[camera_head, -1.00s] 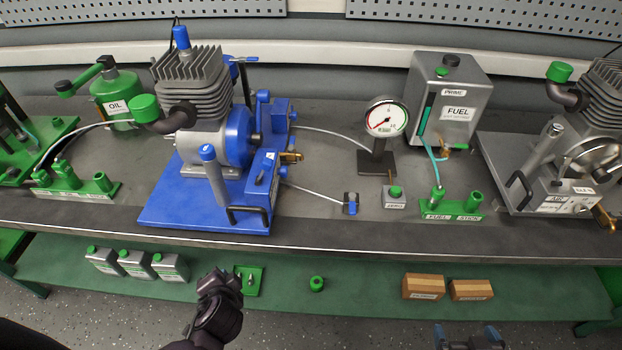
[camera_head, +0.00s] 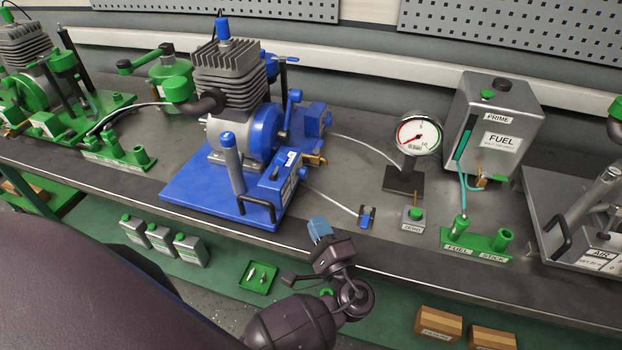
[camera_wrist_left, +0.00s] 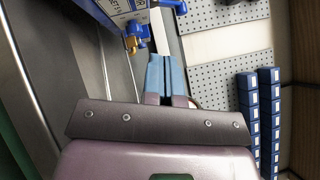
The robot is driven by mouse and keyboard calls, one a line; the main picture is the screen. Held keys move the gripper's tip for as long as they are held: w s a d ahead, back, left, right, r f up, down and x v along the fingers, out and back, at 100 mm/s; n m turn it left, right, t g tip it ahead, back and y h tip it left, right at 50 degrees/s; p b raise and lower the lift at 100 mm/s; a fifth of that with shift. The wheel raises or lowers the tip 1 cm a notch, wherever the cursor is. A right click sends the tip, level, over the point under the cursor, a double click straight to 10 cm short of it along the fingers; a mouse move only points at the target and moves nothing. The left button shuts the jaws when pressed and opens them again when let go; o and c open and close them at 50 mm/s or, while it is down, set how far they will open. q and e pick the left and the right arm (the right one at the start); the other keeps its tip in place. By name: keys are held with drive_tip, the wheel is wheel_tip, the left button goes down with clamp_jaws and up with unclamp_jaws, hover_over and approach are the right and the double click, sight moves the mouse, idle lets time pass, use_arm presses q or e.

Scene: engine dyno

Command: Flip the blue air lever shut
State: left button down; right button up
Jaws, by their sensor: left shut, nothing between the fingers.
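The blue engine rig (camera_head: 190,195) stands on the bench left of centre. At its front right is a blue box (camera_head: 268,185) with a small white label and a brass fitting (camera_head: 316,160) behind it. I cannot clearly tell the air lever or its position there; the AIR lettering is not legible on this box. My left gripper (camera_head: 319,229) is shut and empty, just in front of the bench edge and to the right of the rig. In the left wrist view its blue fingers (camera_wrist_left: 165,75) are together, with the brass fitting (camera_wrist_left: 133,36) and a blue lever-like part (camera_wrist_left: 174,5) beyond them. My right gripper is out of view.
A small blue clip-like part (camera_head: 366,217) lies on the bench near the left gripper. The gauge (camera_head: 417,134), zero block (camera_head: 413,219), fuel tank (camera_head: 500,130) and green fuel holder (camera_head: 478,240) stand to the right. Thin hoses cross the bench.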

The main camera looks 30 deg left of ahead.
use_arm(q)
drive_tip(key=shift+w+d+r+y, duration=0.15)
drive_tip(key=shift+d+r+y, duration=0.35)
drive_tip(key=shift+d+r, duration=0.35)
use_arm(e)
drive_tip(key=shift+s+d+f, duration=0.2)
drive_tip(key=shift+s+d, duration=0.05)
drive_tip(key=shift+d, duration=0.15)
use_arm(q)
drive_tip(key=shift+f, duration=0.1)
drive_tip(key=s+a+r+p+x, duration=0.1)
drive_tip(key=s+p+x, duration=0.1)
drive_tip(key=x, duration=1)
drive_tip(key=shift+a+p, duration=0.4)
drive_tip(key=shift+p, duration=0.25)
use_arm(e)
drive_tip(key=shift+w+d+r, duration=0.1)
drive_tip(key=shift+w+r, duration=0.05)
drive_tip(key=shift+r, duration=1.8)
use_arm(q)
drive_tip(key=shift+w+r, duration=0.15)
drive_tip(key=shift+w, duration=0.05)
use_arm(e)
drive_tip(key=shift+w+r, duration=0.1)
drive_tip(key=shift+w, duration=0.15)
